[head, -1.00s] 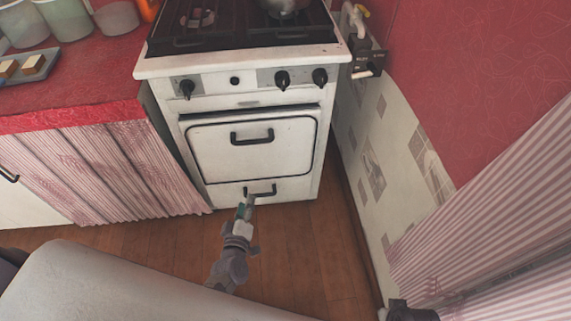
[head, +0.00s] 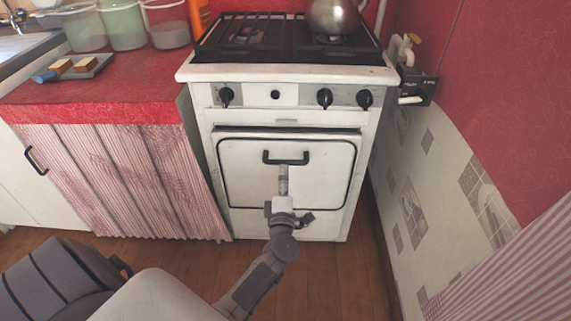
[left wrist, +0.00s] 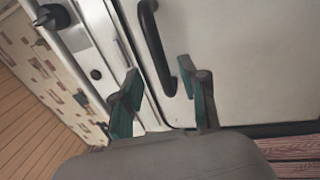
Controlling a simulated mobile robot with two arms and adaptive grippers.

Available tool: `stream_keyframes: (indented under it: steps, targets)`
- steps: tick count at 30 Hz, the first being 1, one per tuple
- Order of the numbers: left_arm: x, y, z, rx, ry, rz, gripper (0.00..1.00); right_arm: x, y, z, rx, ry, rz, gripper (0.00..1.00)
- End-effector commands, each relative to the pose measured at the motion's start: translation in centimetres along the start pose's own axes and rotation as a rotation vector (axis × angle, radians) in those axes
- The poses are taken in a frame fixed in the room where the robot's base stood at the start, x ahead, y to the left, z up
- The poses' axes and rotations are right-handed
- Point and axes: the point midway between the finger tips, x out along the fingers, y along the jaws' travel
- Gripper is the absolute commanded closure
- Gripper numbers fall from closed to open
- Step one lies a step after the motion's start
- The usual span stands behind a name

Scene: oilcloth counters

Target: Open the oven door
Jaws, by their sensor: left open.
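The white oven door (head: 245,185) is shut in the front of the white stove, with a dark bar handle (head: 285,160) near its top. My left gripper (head: 283,172) is open, just below and in front of this handle in the head view. In the left wrist view the dark handle (left wrist: 154,45) runs into the gap between the open fingers of the left gripper (left wrist: 160,78). I cannot tell whether the fingers touch it. My right gripper is not in view.
A kettle (head: 335,16) stands on the stove top (head: 260,45). Knobs (head: 325,97) line the panel above the door. A striped curtain (head: 130,180) hangs left of the stove, under a red counter (head: 90,105). The tiled wall (head: 420,190) is close on the right.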

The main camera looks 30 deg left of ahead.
Motion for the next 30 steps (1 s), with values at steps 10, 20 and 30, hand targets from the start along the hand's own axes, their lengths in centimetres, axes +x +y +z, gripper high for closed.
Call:
stream_keyframes:
  steps: [10, 20, 30]
  targets:
    - [5.0, -0.1, 0.0, 0.002, 0.0, 0.001, 0.57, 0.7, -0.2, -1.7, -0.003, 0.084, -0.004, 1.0]
    - [5.5, -0.1, 0.0, 0.002, 0.0, -0.001, 0.57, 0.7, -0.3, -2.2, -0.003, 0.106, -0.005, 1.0]
    - [5.5, -0.1, 0.0, 0.002, -0.001, -0.001, 1.0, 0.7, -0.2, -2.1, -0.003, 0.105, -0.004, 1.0]
